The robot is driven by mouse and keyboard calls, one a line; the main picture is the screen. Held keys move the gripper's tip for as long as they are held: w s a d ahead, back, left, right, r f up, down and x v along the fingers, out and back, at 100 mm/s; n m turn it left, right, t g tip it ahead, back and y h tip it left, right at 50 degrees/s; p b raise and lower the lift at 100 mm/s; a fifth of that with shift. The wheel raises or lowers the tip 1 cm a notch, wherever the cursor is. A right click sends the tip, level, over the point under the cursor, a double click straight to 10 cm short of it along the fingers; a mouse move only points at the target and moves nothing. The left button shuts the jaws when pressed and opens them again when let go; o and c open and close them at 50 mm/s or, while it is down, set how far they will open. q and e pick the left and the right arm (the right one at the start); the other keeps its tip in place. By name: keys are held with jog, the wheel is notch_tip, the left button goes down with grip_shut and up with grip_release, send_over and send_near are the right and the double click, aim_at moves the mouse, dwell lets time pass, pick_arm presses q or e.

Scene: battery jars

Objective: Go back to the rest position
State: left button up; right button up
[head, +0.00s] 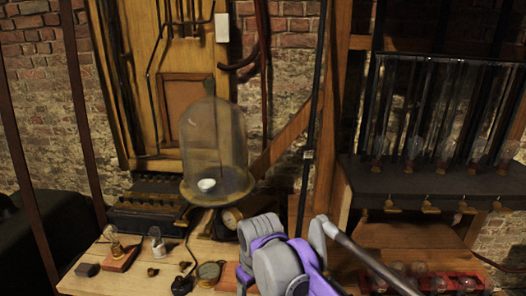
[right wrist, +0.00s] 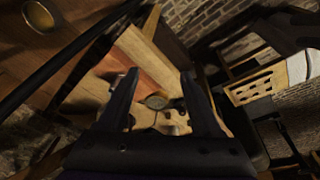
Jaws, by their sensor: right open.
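My right gripper (right wrist: 160,73) shows in the right wrist view with its two dark fingers spread apart and nothing between them. Beyond the fingers are a wooden surface and a small round brass-rimmed instrument (right wrist: 157,102), which looks apart from them. In the head view my purple and grey right arm rises at the bottom centre, over the near right part of the workbench (head: 135,277); its fingertips cannot be made out there. My left gripper is not in view.
A dark rack (head: 430,182) with several glass jars is at right, above a shelf.

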jog(key=s+d+f+m+t, duration=0.1)
jog(key=s+d+f+m, duration=0.1)
jog(key=s+d, duration=0.4)
jog(key=s+d+f+m+t, duration=0.1)
jog(key=s+d+f+m, duration=0.2)
jog(key=s+d, duration=0.4)
jog(key=s+d+f+m+t+h, duration=0.1)
jog(key=s+d+f+m, duration=0.2)
jog(key=s+d+f, duration=0.2)
jog(key=shift+s+d+p, duration=0.45)
jog(key=shift+s+d, duration=0.3)
jog(key=shift+d, duration=0.25)
